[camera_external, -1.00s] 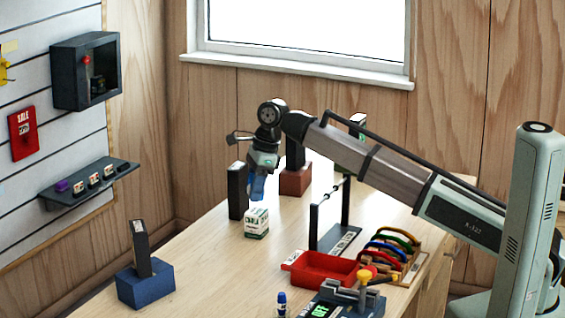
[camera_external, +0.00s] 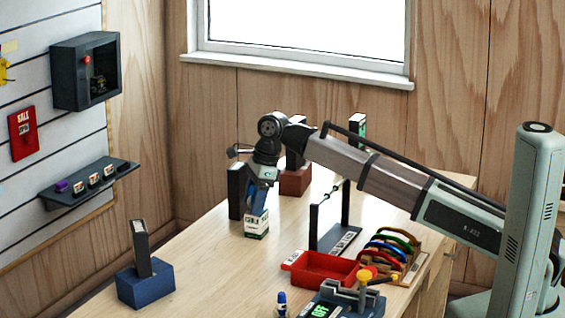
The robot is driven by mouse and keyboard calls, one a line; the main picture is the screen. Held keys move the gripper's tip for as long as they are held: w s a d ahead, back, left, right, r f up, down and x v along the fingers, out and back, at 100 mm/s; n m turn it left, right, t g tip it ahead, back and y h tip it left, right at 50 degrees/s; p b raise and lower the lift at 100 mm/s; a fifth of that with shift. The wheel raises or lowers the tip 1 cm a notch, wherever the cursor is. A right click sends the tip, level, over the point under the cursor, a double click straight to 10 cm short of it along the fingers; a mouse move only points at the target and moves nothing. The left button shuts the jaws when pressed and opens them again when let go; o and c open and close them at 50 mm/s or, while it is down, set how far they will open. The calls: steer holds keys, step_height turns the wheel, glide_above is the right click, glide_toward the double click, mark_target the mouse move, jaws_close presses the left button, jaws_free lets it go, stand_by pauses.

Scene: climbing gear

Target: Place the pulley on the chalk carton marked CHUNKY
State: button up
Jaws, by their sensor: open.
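A small white and green carton (camera_external: 257,228) stands upright on the wooden table, left of its middle. Its printing is too small to read with certainty. My gripper (camera_external: 258,207) points down right at the carton's top, with its blue fingers overlapping the carton's upper edge in the picture. The jaws are open. I cannot tell whether the fingers touch the carton or straddle it. I cannot make out a pulley for certain.
A black upright block (camera_external: 236,190) stands just behind the carton. A red tray (camera_external: 325,268), a black stand with a bar (camera_external: 338,240) and a rack of coloured loops (camera_external: 393,248) lie to the right. A blue block (camera_external: 146,284) with a dark upright sits front left. The table between is clear.

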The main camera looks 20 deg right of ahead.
steer(key=shift+r, duration=0.1)
steer(key=v, duration=1.2)
steer(key=shift+r, duration=0.1)
stand_by(0.3)
